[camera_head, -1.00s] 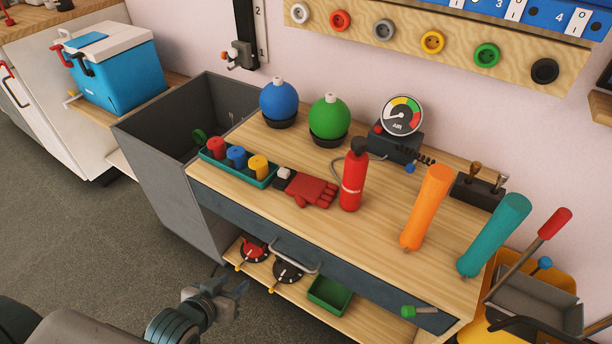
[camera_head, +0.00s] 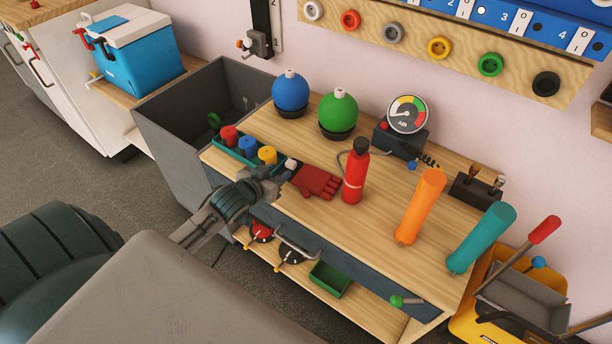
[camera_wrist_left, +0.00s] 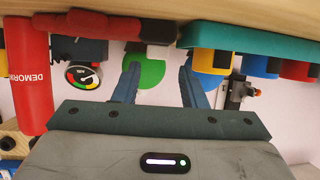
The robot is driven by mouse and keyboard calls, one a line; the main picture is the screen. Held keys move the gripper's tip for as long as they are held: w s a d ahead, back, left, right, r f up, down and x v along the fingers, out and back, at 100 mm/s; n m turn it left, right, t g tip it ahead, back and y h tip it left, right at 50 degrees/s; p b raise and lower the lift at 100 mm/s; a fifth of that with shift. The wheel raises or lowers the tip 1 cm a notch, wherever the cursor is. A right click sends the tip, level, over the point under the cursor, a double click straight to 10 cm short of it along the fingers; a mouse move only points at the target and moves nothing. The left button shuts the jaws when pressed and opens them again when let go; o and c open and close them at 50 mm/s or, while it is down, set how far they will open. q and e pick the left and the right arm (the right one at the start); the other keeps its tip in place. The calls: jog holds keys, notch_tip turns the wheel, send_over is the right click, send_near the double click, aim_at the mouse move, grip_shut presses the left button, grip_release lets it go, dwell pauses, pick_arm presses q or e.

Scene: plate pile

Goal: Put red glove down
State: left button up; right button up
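The red glove (camera_head: 318,183) lies on the wooden worktop, its pale cuff end beside the teal tray and its fingers pointing toward the red extinguisher. In the left wrist view, which is upside down, the glove (camera_wrist_left: 110,27) shows near the upper edge. My left gripper (camera_head: 276,181) is at the worktop's front edge, left of the glove's cuff. Its two fingers (camera_wrist_left: 160,85) are spread apart with nothing between them. The gripper partly covers the cuff end in the head view, so any contact is unclear. My right gripper is not in view.
A teal tray (camera_head: 228,155) with red, blue and yellow cylinders stands left of the glove. A red extinguisher (camera_head: 354,177) stands close on its right. Blue (camera_head: 290,91) and green (camera_head: 338,109) balls are behind. Bare worktop (camera_head: 335,220) lies in front of the extinguisher.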

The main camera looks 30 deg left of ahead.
aim_at(289, 164)
pick_arm(q)
jog(key=x, duration=0.5)
jog(key=shift+w+d+r, duration=0.1)
jog(key=shift+d, duration=0.1)
grip_shut()
jog(key=shift+r, duration=0.1)
